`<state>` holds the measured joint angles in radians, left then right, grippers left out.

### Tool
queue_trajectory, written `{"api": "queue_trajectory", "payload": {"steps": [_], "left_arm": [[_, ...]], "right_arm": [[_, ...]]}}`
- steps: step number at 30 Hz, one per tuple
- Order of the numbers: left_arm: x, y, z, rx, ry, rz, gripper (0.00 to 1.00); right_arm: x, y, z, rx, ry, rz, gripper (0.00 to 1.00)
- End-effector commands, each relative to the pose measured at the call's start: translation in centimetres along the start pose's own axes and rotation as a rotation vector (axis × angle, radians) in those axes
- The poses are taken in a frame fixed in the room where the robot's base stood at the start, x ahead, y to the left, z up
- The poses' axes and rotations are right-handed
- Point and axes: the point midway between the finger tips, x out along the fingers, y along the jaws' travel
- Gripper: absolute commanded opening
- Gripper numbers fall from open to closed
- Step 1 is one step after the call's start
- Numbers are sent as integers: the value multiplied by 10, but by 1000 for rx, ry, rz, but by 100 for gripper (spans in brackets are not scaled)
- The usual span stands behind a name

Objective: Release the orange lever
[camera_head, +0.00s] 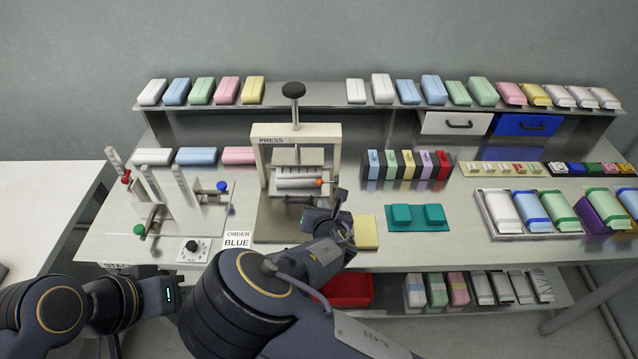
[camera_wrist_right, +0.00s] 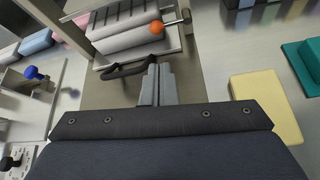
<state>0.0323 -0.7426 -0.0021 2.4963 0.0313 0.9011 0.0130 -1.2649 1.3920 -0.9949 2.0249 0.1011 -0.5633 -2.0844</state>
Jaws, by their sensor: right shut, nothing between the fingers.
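The press (camera_head: 297,133) stands at the middle of the bench, with grey ribbed rolls (camera_head: 300,178) inside its cream frame. The orange lever knob (camera_head: 319,182) sits at the right end of the rolls. In the right wrist view the orange knob (camera_wrist_right: 157,27) is on a short metal rod, beyond my fingertips and apart from them. My right gripper (camera_head: 330,203) is just in front of the press, below and slightly right of the knob. In the wrist view its fingers (camera_wrist_right: 157,75) are together and empty. A black bent handle (camera_wrist_right: 125,70) lies beside the fingertips; I cannot tell whether they touch. My left gripper is out of sight.
A yellow block (camera_head: 367,232) and a teal tray (camera_head: 400,226) lie right of my right gripper. The "ORDER BLUE" card (camera_head: 237,241), a dial box (camera_head: 194,250) and a lever stand with a blue knob (camera_head: 223,186) are on the left. Shelves of colored packs run behind.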

Motion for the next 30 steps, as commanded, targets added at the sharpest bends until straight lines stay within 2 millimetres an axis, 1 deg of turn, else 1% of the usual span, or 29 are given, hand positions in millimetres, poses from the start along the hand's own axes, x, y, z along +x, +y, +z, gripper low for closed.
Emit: {"api": "queue_trajectory", "payload": {"steps": [2, 10, 14, 17, 24, 27, 30], "left_arm": [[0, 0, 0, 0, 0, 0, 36], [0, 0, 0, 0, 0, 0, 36], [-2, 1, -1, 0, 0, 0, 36], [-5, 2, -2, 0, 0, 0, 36], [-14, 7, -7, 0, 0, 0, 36], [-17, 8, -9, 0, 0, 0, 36], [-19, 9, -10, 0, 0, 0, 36]], "right_arm": [[0, 3, 1, -18, -6, 7, 0], [0, 2, 0, -16, -5, 6, 0], [6, 1, 1, -14, -4, 4, 0], [19, 1, 1, -14, -3, 3, 0], [63, 1, 2, -13, -2, 3, 0], [79, 1, 2, -12, -3, 4, 0], [90, 2, 1, -13, -3, 4, 0]]}}
